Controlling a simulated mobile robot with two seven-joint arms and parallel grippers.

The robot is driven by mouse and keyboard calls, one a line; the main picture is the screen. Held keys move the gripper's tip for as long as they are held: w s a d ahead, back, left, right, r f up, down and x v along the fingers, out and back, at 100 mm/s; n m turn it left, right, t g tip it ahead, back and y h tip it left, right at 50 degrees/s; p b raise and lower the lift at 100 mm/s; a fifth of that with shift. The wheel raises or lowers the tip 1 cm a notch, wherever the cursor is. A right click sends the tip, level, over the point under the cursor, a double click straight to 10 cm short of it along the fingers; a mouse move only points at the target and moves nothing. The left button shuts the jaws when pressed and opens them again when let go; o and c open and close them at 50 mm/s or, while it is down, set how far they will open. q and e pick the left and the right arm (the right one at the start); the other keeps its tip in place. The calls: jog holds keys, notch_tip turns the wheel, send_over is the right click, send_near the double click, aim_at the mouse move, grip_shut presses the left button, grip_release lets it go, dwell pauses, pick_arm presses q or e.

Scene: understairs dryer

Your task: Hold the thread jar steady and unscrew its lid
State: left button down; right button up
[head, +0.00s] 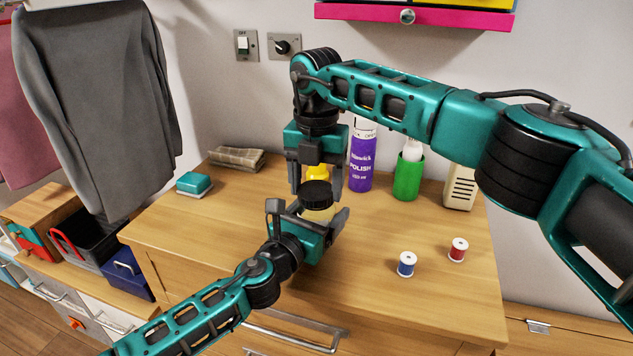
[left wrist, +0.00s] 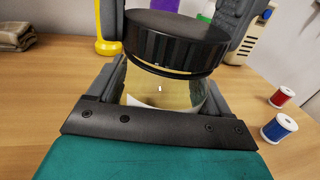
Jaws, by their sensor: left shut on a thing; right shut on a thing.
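The thread jar (head: 318,213) stands on the wooden dresser top, with clear pale-yellowish walls and a ribbed black lid (head: 316,192). My left gripper (head: 318,222) comes in from the lower left and is shut on the jar's body. My right gripper (head: 317,184) points down from above, shut on the lid with one finger on each side. In the left wrist view, the lid (left wrist: 175,38) sits over the jar body (left wrist: 160,88), and a thin gold-coloured band shows just under its edge. Whether the lid is loose cannot be told.
Behind the jar are a yellow object (head: 318,172), a purple polish can (head: 361,160) and a green container (head: 408,175). A blue spool (head: 406,264) and a red spool (head: 458,250) stand to the right. A folded cloth (head: 236,158) and teal box (head: 194,184) lie back left.

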jog(key=n, duration=0.3)
jog(key=shift+n, duration=0.4)
jog(key=n, duration=0.5)
jog(key=shift+r, duration=0.1)
jog(key=n, duration=0.9)
jog(key=shift+n, duration=0.3)
jog(key=n, duration=0.3)
jog(key=shift+n, duration=0.3)
jog(key=n, duration=1.3)
jog(key=shift+n, duration=0.3)
